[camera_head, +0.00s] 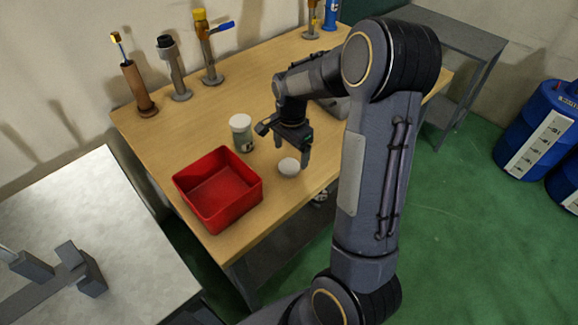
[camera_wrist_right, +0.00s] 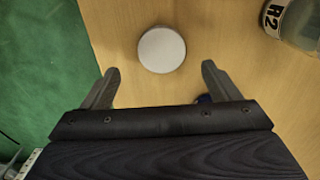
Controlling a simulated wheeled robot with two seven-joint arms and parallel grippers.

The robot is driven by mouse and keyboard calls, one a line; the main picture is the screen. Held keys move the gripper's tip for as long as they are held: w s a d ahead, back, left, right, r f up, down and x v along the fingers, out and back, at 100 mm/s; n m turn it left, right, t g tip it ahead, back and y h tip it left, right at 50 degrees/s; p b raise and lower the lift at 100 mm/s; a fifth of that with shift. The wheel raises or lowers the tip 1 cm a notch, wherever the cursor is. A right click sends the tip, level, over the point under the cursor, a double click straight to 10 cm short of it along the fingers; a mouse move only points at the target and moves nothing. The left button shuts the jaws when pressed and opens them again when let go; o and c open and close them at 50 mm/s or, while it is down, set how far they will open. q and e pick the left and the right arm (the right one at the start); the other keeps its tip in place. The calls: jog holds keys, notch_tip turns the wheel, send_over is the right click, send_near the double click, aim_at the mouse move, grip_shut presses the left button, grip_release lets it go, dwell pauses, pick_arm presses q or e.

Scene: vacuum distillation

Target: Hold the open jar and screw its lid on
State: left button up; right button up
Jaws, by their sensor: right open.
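A white round lid (camera_head: 289,167) lies flat on the wooden table near its front edge. It also shows in the right wrist view (camera_wrist_right: 161,49), just beyond and between the fingertips. A small jar (camera_head: 242,135) stands upright left of the lid; its top looks white, and I cannot tell whether that is a cover. The right wrist view shows part of the jar (camera_wrist_right: 297,25), with an "R2" label, at the upper right. My right gripper (camera_head: 292,156) is open and empty, pointing down above the table close to the lid. My left gripper is not in view.
A red open bin (camera_head: 218,190) sits left of the jar on the wooden table (camera_head: 190,133). Several fittings, including a brown-based one (camera_head: 138,92), stand along the back edge. A grey-topped bench (camera_head: 90,210) with a grey block-like fixture (camera_head: 68,270) is at the left.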

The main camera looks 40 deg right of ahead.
aim_at(289, 166)
jog(key=f, duration=0.5)
jog(key=shift+w+a+p, duration=0.1)
jog(key=shift+a+p, duration=0.1)
jog(key=shift+p, duration=0.1)
jog(key=shift+c, duration=0.2)
jog(key=c, duration=1)
